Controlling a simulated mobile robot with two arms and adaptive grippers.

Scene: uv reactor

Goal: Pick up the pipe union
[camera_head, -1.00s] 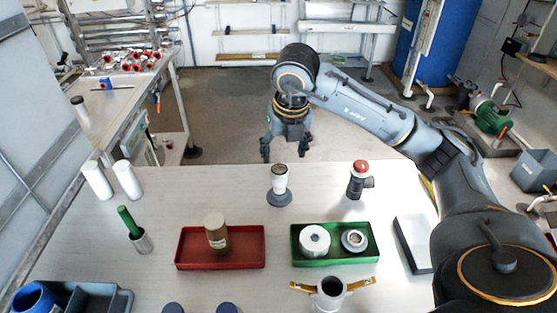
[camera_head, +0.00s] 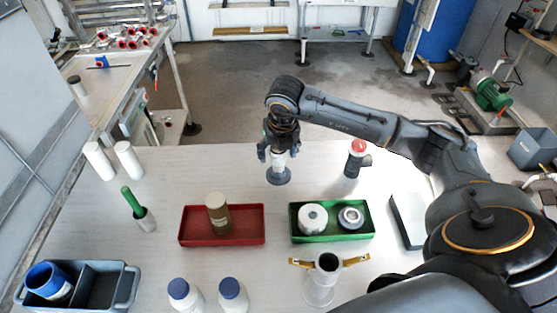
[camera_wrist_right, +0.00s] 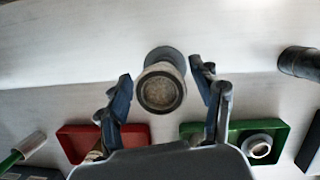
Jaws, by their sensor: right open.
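A pale, upright cylindrical fitting (camera_head: 278,165) stands on a grey round base (camera_head: 278,177) near the table's far edge; I take it for the pipe union. My right gripper (camera_head: 279,153) is open around its upper part, pointing down. In the right wrist view the fitting's round, speckled grey end (camera_wrist_right: 160,91) lies between the two spread fingers of the gripper (camera_wrist_right: 162,76), with gaps on both sides. The gripper hides the fitting's top in the head view. My left gripper is not in view.
A green tray (camera_head: 335,239) holds a white roll (camera_head: 313,218) and a metal ring-like part (camera_head: 351,217). A red tray (camera_head: 240,240) holds a brown jar (camera_head: 218,212). A red-topped dark fitting (camera_head: 356,160) stands to the right. Table around the grey base is clear.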

